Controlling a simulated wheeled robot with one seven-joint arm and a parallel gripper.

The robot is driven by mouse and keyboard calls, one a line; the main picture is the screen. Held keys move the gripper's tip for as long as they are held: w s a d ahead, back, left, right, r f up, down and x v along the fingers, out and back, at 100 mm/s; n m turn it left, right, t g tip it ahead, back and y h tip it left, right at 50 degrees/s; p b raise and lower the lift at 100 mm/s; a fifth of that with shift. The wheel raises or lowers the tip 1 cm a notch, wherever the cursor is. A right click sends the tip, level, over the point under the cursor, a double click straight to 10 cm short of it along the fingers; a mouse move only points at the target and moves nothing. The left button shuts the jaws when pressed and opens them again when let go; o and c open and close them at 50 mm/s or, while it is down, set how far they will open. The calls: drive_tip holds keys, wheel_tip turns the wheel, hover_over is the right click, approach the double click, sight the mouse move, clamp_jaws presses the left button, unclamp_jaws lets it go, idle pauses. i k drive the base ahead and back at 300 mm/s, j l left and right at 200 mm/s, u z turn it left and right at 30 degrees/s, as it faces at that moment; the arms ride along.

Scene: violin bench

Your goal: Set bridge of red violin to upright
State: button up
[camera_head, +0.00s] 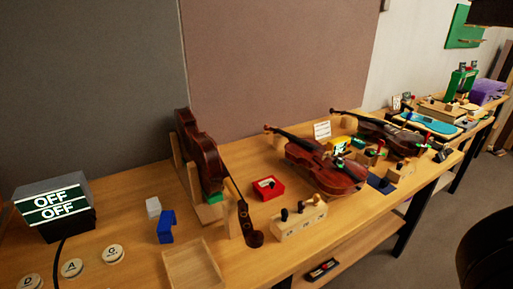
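Several violins are on the wooden bench, all reddish brown. The one lying in the middle (325,170) looks the reddest, its neck pointing to the upper left. Another violin (385,135) lies behind it to the right. A third violin (205,155) is held on a wooden stand at the left, its scroll hanging low at the front. I cannot make out a bridge clearly on any of them or tell whether it stands or lies. Small yellow and green pieces (341,146) show near the middle violin's body. No fingertips of my gripper are seen.
A red box (268,188), a peg block (299,221), a blue block (166,227) and an empty wooden tray (194,266) are on the bench (130,200). Dark shapes fill the right corners.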

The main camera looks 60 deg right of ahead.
sight(325, 156)
drive_tip(key=z, duration=1.65)
